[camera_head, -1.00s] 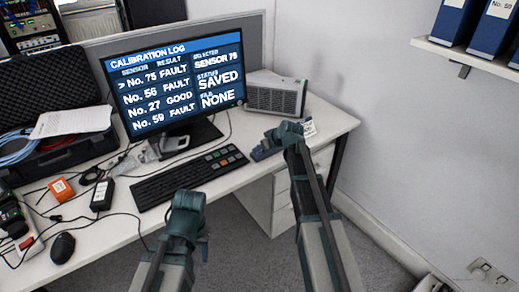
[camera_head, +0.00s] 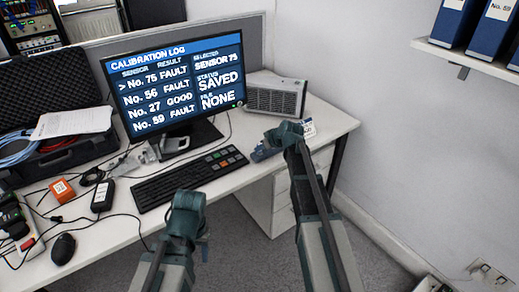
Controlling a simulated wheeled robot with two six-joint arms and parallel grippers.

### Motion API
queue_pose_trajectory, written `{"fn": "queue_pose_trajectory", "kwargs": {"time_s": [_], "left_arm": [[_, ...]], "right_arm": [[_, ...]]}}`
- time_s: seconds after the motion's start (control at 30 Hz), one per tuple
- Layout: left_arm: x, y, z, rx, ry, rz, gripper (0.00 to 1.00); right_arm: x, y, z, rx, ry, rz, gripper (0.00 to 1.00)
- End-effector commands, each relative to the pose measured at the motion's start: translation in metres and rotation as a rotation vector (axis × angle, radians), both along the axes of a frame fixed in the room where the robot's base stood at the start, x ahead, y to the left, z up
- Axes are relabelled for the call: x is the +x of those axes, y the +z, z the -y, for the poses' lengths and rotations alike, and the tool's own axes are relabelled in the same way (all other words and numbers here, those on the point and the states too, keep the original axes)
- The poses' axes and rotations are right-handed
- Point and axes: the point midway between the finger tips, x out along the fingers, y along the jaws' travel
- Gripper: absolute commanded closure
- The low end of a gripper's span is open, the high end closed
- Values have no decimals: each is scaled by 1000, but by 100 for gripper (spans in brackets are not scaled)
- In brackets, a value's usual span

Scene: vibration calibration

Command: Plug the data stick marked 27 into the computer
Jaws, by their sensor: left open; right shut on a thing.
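The monitor (camera_head: 180,82) shows a calibration log: No. 75 FAULT, No. 56 FAULT, No. 27 GOOD, No. 59 FAULT; selected SENSOR 75, status SAVED, file NONE. A grey vented case (camera_head: 275,97), which looks like the computer, stands right of it. My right gripper (camera_head: 284,133) is over the desk's right end, in front of the case and apart from it. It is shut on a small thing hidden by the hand. A blue-grey item (camera_head: 264,151) lies beside it; I cannot read any stick's number. My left gripper (camera_head: 188,208) is open and empty, in front of the keyboard.
A keyboard (camera_head: 190,178) lies below the monitor. A small white card (camera_head: 308,127) is by my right gripper. Left on the desk (camera_head: 105,232) are an open black case (camera_head: 65,157), an orange box (camera_head: 62,190), a mouse (camera_head: 62,249) and cables. A binder shelf (camera_head: 470,60) juts from the right wall.

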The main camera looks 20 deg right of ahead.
Motion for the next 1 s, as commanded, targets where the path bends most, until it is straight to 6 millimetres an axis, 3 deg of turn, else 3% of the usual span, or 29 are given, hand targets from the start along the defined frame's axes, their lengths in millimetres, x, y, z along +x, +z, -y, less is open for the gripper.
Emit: {"fn": "queue_pose_trajectory", "kwargs": {"time_s": [1.0], "left_arm": [[0, 7, 0, 0, 0, 0, 50]], "right_arm": [[0, 7, 0, 0, 0, 0, 100]]}}
